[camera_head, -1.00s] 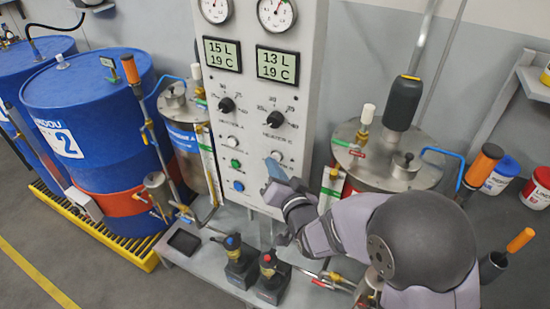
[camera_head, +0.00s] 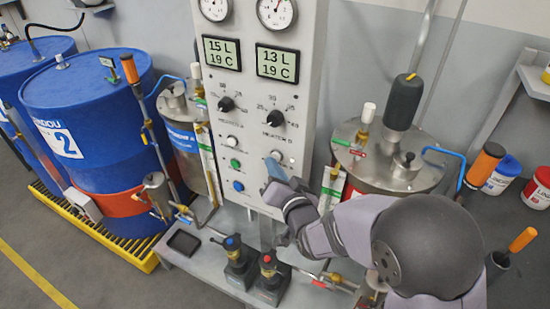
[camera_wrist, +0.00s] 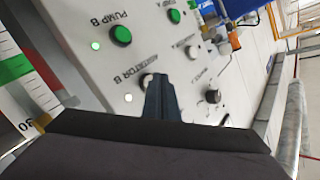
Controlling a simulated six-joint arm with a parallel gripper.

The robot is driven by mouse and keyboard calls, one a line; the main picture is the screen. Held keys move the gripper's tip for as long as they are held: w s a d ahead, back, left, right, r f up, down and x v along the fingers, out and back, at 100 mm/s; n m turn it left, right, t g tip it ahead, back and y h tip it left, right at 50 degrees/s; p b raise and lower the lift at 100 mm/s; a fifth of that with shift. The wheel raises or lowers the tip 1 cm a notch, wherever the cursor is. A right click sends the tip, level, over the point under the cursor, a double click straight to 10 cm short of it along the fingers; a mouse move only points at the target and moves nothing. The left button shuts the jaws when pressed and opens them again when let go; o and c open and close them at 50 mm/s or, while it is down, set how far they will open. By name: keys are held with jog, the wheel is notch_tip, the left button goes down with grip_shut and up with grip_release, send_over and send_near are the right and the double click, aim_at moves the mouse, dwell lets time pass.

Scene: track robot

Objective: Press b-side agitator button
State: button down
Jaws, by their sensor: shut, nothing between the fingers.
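The control panel (camera_head: 254,120) stands upright in the middle of the head view. The wrist view shows its "AGITATOR B" button (camera_wrist: 147,79), round and white, partly hidden behind my fingers. A small pale indicator (camera_wrist: 128,98) beside it looks bright. My gripper (camera_wrist: 163,98) is shut and empty, with its tips at the button; I cannot tell whether they touch it. In the head view my gripper (camera_head: 274,168) points up at the panel's right column, just below that button (camera_head: 276,156).
The green "PUMP B" button (camera_wrist: 120,36) sits near the agitator button, with a lit green indicator (camera_wrist: 95,45). Heater knobs (camera_head: 274,118) are above. A steel tank (camera_head: 375,165) stands right of the panel, close to my arm. Two valves (camera_head: 268,275) stand below.

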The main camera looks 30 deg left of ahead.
jog(key=shift+s+b, duration=0.5)
jog(key=shift+s, duration=2.5)
